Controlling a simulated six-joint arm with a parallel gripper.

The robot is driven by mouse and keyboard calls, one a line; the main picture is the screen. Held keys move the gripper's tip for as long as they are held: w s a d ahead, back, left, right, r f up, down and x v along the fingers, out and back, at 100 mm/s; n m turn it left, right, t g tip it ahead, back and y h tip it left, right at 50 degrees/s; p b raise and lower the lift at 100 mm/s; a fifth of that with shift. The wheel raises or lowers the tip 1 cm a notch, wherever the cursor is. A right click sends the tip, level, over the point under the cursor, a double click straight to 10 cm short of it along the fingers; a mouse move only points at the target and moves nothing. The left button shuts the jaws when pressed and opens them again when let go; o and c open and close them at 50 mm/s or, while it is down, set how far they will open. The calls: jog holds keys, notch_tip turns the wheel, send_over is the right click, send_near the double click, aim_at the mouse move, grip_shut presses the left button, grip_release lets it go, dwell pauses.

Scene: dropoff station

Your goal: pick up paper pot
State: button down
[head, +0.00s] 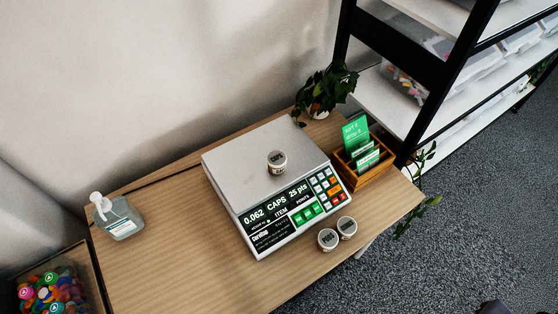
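Three small round pots with pale sides and dark, lettered tops are in the head view. One pot (277,162) stands on the scale's steel plate. A second pot (327,239) and a third pot (347,227) stand side by side on the table, near its front edge, right of the scale's front. The lettering is too small to read surely, so I cannot tell which one is the paper pot. My gripper is not recognisable in view; a dark shape at the bottom right edge is cut off and unclear.
The scale (233,164) sits mid-table, its display reading 0.062 CAPS 25 pts. A wooden card box (373,177) and a plant (325,92) stand right and behind. A sanitizer bottle (118,217) stands left, above a bin of colourful caps (55,288). The table's (175,270) front left is clear.

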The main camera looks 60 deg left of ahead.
dwell(0.4)
jog(key=c, duration=0.9)
grip_release()
